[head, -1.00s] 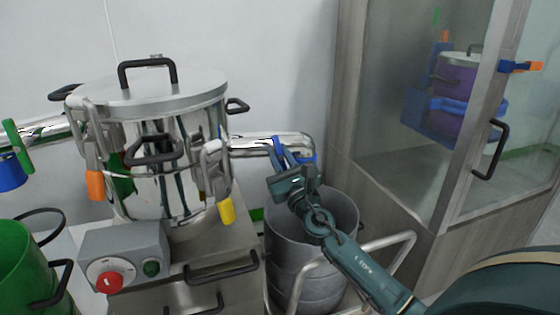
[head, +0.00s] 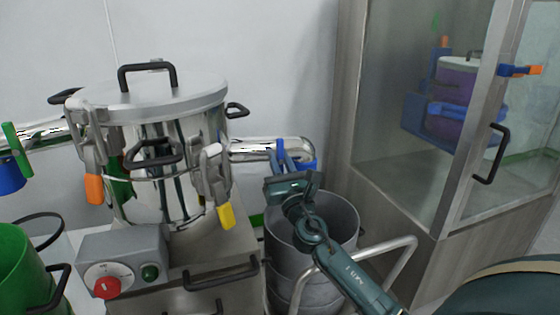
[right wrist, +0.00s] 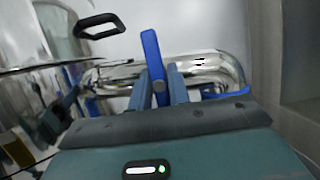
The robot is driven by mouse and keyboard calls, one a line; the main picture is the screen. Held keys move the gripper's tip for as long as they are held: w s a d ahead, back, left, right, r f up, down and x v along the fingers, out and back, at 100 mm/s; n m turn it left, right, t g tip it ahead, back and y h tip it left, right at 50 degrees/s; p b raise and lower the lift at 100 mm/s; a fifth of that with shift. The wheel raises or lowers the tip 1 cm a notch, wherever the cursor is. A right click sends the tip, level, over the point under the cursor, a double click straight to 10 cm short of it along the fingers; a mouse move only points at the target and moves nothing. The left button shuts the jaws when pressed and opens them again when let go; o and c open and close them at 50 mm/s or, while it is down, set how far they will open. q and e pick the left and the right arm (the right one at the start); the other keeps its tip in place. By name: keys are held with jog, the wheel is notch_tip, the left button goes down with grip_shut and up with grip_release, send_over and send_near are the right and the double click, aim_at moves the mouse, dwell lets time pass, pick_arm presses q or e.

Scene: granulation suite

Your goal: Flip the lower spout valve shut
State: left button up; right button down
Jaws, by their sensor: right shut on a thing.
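A steel vessel (head: 150,150) with a lid has a shiny spout pipe (head: 252,148) running out to the right, with a blue collar (head: 308,166) at its end. My right gripper (head: 281,160) is at this spout's end, and its palm is just below the pipe. In the right wrist view, a blue valve lever (right wrist: 152,52) stands up between the two fingers, slightly tilted, and the gripper is shut on it. The spout pipe (right wrist: 215,72) lies behind the fingers. The valve body is mostly hidden by my gripper. My left gripper is not in view.
A grey drum (head: 335,215) stands under the spout, with a bent metal rail (head: 385,255) in front. A glass-doored cabinet (head: 395,215) is on the right. Another spout (head: 40,132) with a green lever (head: 17,148) leaves the vessel's left side. A control box (head: 125,255) sits in front.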

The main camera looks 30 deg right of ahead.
jog(key=c, duration=1.3)
grip_release()
jog(key=b+v, duration=0.1)
jog(key=v, duration=1.2)
jog(key=shift+s, duration=0.1)
